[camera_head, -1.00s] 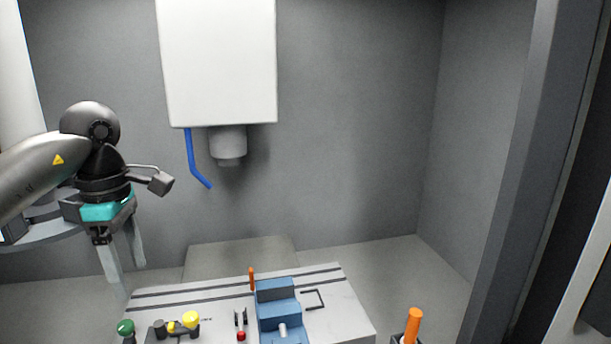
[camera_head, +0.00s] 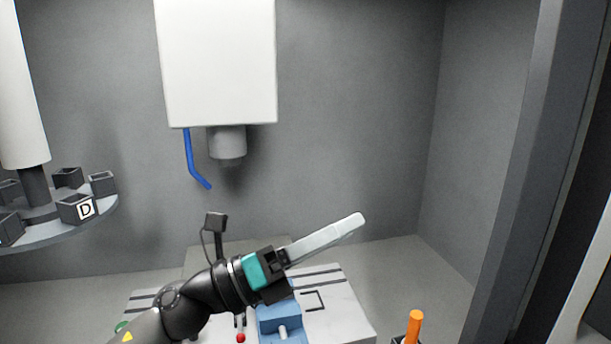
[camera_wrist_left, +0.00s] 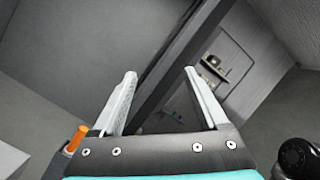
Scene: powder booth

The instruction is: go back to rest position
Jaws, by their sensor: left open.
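My left gripper (camera_head: 340,232) reaches in from the bottom left of the head view, above the white slotted table, with its fingers pointing up and to the right. In the left wrist view its two fingers (camera_wrist_left: 160,85) stand wide apart, with nothing between them. It touches nothing that I can see. My left arm hides part of the table and most of the knobs on it. My right gripper is in neither view.
The slotted table (camera_head: 345,315) carries a blue stepped vise (camera_head: 279,322) and a red knob (camera_head: 241,338). An orange-handled object (camera_head: 413,326) stands right of it. A white machine head (camera_head: 217,62) with a blue hose (camera_head: 193,160) hangs above. A carousel (camera_head: 75,227) with dark bins is at left.

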